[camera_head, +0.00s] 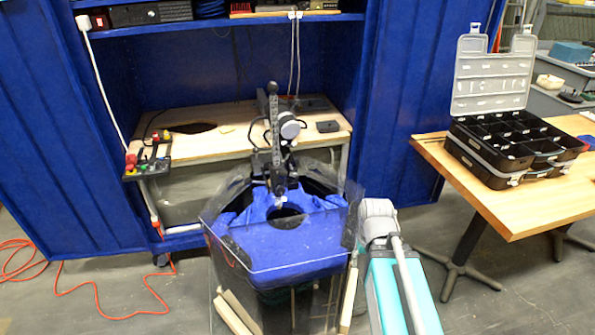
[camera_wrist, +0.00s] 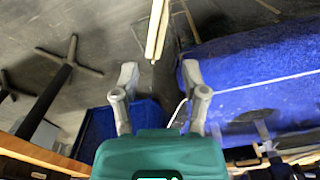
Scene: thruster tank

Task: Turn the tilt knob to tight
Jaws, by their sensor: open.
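A clear-walled tank (camera_head: 225,262) with blue inside stands in the middle of the head view. A dark upright thruster mount (camera_head: 275,140) rises at its back edge. A pale round part (camera_head: 290,129) on the mount's right side may be the tilt knob; its setting is too small to read. My gripper (camera_wrist: 158,80) is open in the wrist view, its two grey fingers apart with nothing between them. In the head view my teal and grey arm is at the tank's right, well below and right of the mount; the fingers cannot be made out there. No knob can be made out in the wrist view.
A wooden bench (camera_head: 205,148) stands behind the mount inside a blue cabinet (camera_head: 60,130). A wooden table (camera_head: 535,200) with an open black organizer case (camera_head: 510,145) is at the right. An orange cable (camera_head: 95,290) lies on the floor at the left.

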